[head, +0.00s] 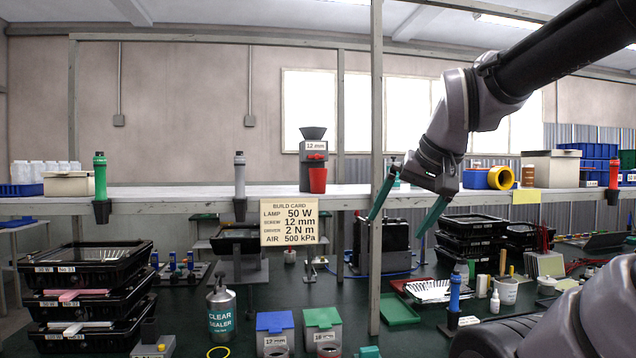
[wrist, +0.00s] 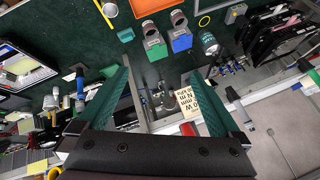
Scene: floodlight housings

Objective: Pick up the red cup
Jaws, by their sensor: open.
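The red cup (head: 318,180) stands upright on the raised shelf in the head view, at the foot of a grey dispenser (head: 313,150) labelled 12 mm. My gripper (head: 394,228) is to the right of the cup, with its green fingers spread and pointing down and left. Its fingertips are lower in the picture than the cup.
A build card (head: 289,225) hangs on the shelf edge below the cup. A grey-handled driver (head: 239,175) is left of the cup. The dark green bench (head: 330,290) below holds trays, bins and a sealer bottle (head: 221,312).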

